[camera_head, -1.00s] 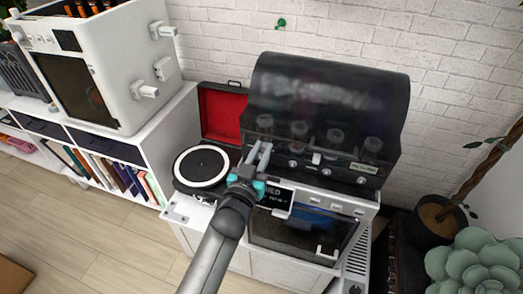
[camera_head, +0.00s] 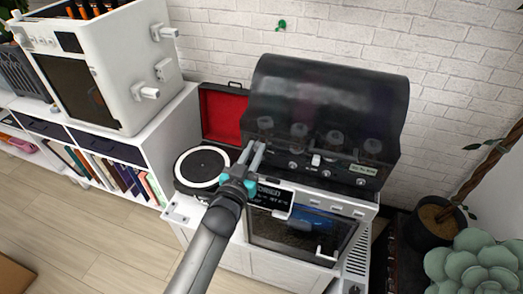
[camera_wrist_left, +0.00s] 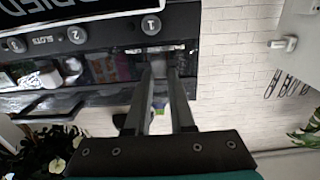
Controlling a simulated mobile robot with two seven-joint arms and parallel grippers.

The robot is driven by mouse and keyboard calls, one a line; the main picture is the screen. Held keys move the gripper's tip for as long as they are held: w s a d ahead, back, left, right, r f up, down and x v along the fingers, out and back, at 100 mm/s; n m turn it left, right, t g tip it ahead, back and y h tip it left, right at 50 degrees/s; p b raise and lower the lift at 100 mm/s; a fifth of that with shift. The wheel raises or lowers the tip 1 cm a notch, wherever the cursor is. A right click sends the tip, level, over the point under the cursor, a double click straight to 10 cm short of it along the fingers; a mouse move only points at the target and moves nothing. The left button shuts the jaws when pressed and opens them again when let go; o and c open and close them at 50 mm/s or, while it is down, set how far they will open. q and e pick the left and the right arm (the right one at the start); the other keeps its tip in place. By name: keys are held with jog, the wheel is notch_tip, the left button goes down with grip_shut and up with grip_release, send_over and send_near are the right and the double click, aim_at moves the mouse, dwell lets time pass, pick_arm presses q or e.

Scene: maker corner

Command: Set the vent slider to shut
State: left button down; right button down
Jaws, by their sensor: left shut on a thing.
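My left gripper (camera_head: 254,154) reaches the left end of the black control panel on the hooded machine (camera_head: 330,95). In the left wrist view its two fingers (camera_wrist_left: 160,72) come close together at a small pale strip (camera_wrist_left: 158,48) below a round "1" mark (camera_wrist_left: 151,24). The gripper is shut on a small piece there, which I take to be the vent slider; the fingers mostly hide it. Its set position cannot be read. My right gripper is not in view.
A record player (camera_head: 202,168) with a red-lined lid (camera_head: 222,115) stands close left of the gripper. A display (camera_head: 272,197) and a glass-fronted door (camera_head: 300,235) lie below the panel. A potted plant (camera_head: 435,215) stands at the right.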

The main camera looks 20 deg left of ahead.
pick_arm(q)
jog(key=shift+a, duration=0.8)
jog(key=c, duration=0.8)
grip_release()
jog(key=shift+o, duration=0.2)
jog(key=shift+s, duration=0.6)
jog(key=s, duration=1.4)
jog(key=shift+a, duration=0.25)
